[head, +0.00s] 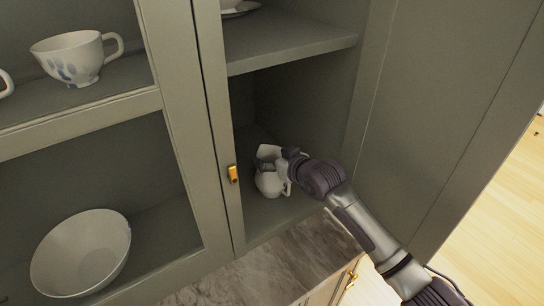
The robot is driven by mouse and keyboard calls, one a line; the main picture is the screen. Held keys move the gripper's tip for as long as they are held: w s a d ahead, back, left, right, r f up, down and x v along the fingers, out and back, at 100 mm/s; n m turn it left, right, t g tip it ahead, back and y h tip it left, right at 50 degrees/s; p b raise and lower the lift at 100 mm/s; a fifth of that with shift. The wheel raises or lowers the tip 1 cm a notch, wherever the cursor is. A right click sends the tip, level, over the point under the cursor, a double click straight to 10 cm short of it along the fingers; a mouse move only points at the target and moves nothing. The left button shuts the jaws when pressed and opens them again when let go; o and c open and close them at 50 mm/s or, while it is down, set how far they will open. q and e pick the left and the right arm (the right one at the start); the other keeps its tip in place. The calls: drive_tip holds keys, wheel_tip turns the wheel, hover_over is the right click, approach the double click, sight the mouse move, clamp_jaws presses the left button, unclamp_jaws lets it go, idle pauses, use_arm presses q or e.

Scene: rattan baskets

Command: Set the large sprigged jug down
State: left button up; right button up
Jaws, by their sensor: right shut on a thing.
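The jug (268,183) is small in the head view and pale, with a handle on its right side. It is upright inside the lower right compartment of the grey-green cabinet, at or just above the compartment floor (262,213); I cannot tell whether its base touches. My right gripper (283,155) is shut on the jug at its upper right side, and the arm comes in from the lower right. The fingertips are partly hidden against the jug, and any sprig pattern is too small to make out. My left gripper is not in view.
A shelf (290,45) lies above the jug's compartment, with a plate (240,8) on it. A door frame with a brass knob (233,174) stands to the left. An open door panel (440,110) stands right.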

drive_tip(key=shift+f, duration=0.1)
drive_tip(key=shift+f, duration=0.2)
drive_tip(key=o, duration=1.8)
drive_tip(key=b+v, duration=0.2)
drive_tip(key=v, duration=1)
drive_tip(key=shift+s, duration=0.1)
